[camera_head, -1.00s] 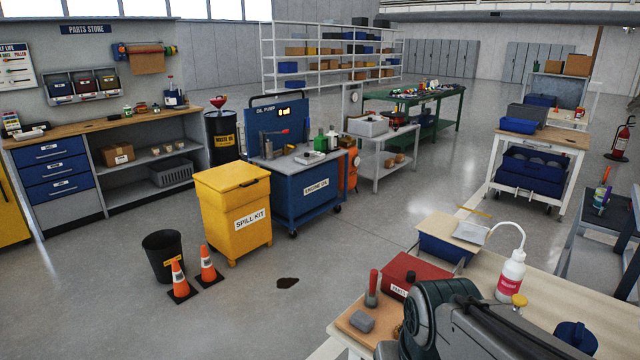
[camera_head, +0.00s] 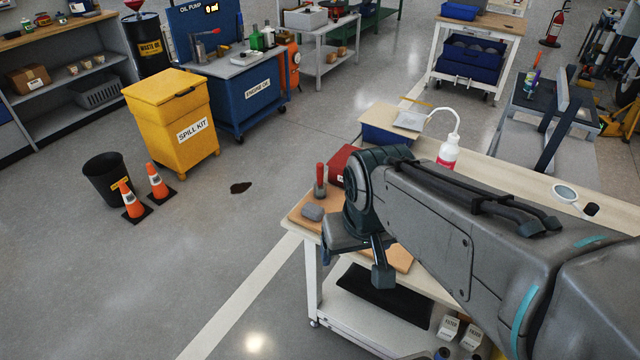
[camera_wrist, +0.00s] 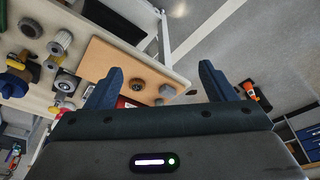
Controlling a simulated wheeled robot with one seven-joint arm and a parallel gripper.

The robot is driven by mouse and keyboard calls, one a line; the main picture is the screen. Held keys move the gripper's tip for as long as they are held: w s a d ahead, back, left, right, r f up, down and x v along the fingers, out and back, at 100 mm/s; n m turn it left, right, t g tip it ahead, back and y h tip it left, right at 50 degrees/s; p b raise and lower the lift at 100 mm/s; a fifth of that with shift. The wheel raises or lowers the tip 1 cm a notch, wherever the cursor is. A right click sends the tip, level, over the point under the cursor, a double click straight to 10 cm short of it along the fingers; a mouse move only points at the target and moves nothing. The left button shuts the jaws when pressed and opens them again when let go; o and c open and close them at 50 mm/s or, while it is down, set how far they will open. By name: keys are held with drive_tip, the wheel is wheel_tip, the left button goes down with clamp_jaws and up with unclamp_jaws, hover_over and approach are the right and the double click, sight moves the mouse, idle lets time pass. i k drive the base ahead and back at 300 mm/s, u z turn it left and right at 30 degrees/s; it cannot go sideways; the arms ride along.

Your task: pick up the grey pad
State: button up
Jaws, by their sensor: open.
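The grey pad (camera_head: 312,212), a small rounded block, lies on a tan board (camera_head: 296,218) at the near left corner of the workbench in the head view. In the wrist view the grey pad (camera_wrist: 167,90) seems to be the small grey piece near the board's edge, between the fingers in the picture but apart from them. My gripper (camera_wrist: 161,72) is open and empty, its two dark fingers spread. In the head view it hangs over the bench's front edge, right of the pad, partly hidden by my arm.
A red-handled tool (camera_head: 320,182) stands just behind the pad, and a red box (camera_head: 343,163) is beyond it. A dark round part (camera_wrist: 137,87) sits beside the pad in the wrist view. A white bottle (camera_head: 448,152) stands farther back.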

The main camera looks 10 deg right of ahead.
sight(311, 211)
drive_tip(key=u, duration=1.5)
drive_tip(key=i, duration=1.5)
drive_tip(key=z, duration=3)
